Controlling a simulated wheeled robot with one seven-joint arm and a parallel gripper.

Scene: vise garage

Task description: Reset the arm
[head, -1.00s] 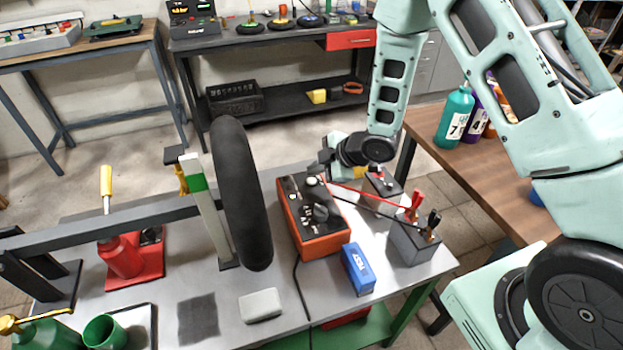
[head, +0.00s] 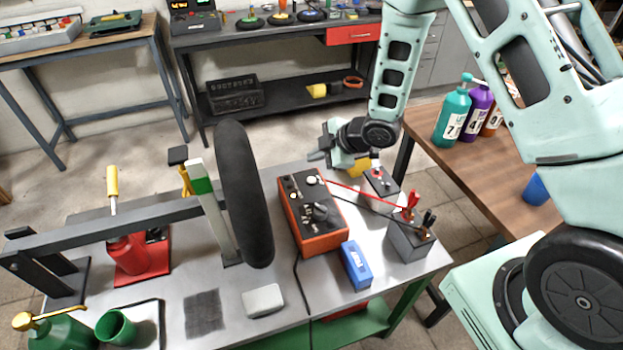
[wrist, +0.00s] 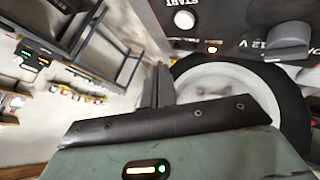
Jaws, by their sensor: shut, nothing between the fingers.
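My gripper (head: 314,157) is at the end of my pale green arm, near the far end of the orange and black control box (head: 312,212) on the grey table. Its dark fingers point left and are shut with nothing between them. In the wrist view the closed fingers (wrist: 158,86) stand close together. The control box (wrist: 235,28) shows there at the upper right, with a START button and a 12 V knob.
A black tyre (head: 243,195) stands left of the control box. Bottles (head: 453,115) stand on the wooden bench. Open floor lies behind the table.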

